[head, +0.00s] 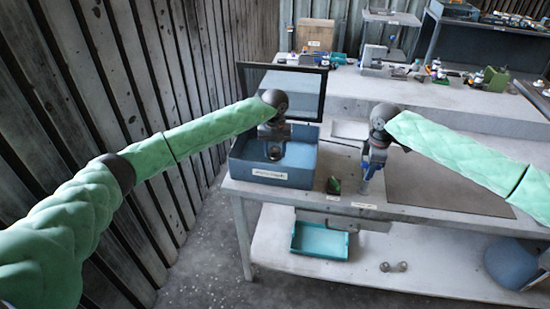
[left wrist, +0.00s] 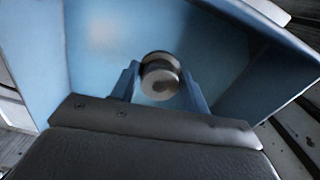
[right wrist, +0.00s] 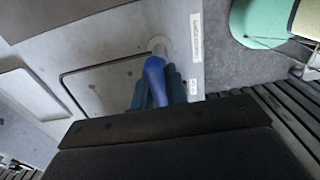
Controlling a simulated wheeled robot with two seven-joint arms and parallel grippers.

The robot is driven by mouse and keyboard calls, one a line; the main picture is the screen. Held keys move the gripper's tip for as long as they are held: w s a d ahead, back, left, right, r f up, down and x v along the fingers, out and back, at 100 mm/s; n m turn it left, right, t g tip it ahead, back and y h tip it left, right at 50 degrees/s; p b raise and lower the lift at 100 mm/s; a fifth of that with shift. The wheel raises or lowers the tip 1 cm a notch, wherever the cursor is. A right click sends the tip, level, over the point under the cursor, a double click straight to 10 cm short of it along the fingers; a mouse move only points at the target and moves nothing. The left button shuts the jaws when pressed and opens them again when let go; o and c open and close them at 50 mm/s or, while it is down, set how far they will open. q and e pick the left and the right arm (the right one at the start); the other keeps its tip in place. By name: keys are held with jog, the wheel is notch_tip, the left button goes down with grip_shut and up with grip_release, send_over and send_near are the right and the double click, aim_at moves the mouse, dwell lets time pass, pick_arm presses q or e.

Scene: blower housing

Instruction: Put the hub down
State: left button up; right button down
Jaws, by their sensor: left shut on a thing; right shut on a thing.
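The hub (left wrist: 160,76), a short round metal cylinder, is between the fingers of my left gripper (left wrist: 158,90) in the left wrist view. In the head view, my left gripper (head: 274,142) is over the open blue bin (head: 262,173), with the hub low inside its walls. Whether the hub touches the bin floor is hard to tell. My right gripper (head: 372,160) is shut on a blue-handled tool (right wrist: 154,76), held pointing down near the front of the table. The tool's far end is pale, and its exact kind is unclear.
The grey table (head: 343,187) holds a small dark-green item (head: 333,185) between the bin and my right gripper. A dark mat (head: 445,188) lies at the right. A teal tray (head: 320,241) sits on the lower shelf.

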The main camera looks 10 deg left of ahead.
aim_at(275, 158)
pick_arm(q)
jog(key=shift+f, duration=1.75)
jog(key=shift+f, duration=0.1)
jog(key=o, duration=1.1)
jog(key=shift+c, duration=0.2)
notch_tip(275, 158, up, 12)
jog(key=shift+r, duration=0.1)
pick_arm(e)
jog(key=shift+r, duration=0.1)
jog(key=shift+w+r, duration=0.15)
jog(key=shift+r, duration=2.35)
